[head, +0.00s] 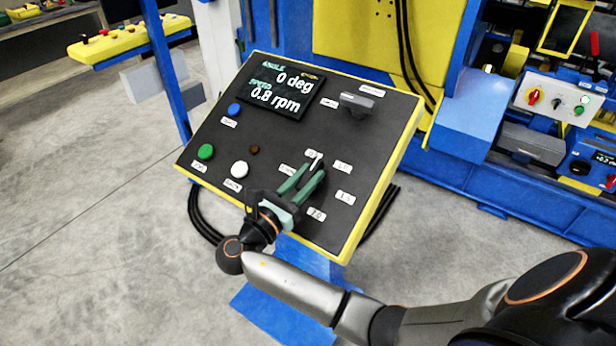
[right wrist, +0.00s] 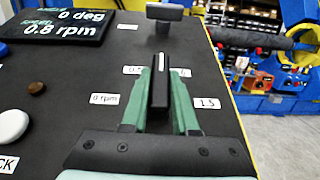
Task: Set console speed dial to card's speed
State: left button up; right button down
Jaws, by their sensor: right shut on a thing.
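The console (head: 215,165) is a dark tilted panel with a yellow edge. Its display (head: 276,92) reads angle 0 deg and speed 0.8 rpm. My right gripper (head: 311,172) has its green fingers on either side of the speed dial (right wrist: 159,88), shut on it. The dial is a black bar knob with a white mark at its far end. In the right wrist view the mark points away, between the label that seems to read 0.5 (right wrist: 133,70) and a partly hidden label (right wrist: 181,72). A 1.5 label (right wrist: 207,103) is to the right. I cannot make out a card. My left gripper is out of view.
A blue button (head: 234,109), a green button (head: 206,151) and a white button (head: 239,169) are on the panel's left. Blue and yellow machinery stands behind. Grey floor is clear at left.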

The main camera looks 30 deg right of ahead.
jog(key=shift+m+g, duration=0.3)
jog(key=c, duration=0.7)
grip_release()
